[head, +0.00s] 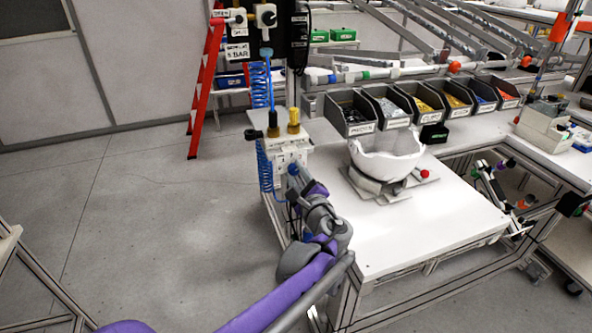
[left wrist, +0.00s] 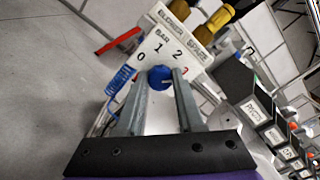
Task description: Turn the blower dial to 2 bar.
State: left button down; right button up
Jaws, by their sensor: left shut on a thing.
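The blower panel (left wrist: 178,48) is a white plate marked BLOWER and BAR with 0, 1 and 2 around a blue dial (left wrist: 160,73). A red mark right of the dial is partly hidden by a finger. In the head view the panel (head: 287,152) stands at the workbench's left corner. My left gripper (left wrist: 160,84) has its two grey fingers on either side of the blue dial and is shut on it. The dial's pointer is not clear, so I cannot tell its setting. My right gripper is not in view.
Yellow and black fittings (head: 293,121) stand on top of the blower box, with a blue coiled hose (head: 263,165) beside it. A white helmet shell (head: 385,153) sits on the workbench (head: 440,215). Grey bins (head: 351,112) line the back. The floor at left is clear.

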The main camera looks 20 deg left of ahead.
pick_arm(q)
jog(key=n+p, duration=0.1)
jog(key=n, duration=0.3)
jog(key=shift+n, duration=0.3)
jog(key=shift+n+p, duration=0.85)
jog(key=shift+n, duration=1.05)
jog(key=shift+f, duration=0.1)
jog(key=c, duration=0.5)
grip_release()
jog(key=b+v, duration=0.1)
jog(key=v, duration=1)
jog(key=shift+w, duration=0.1)
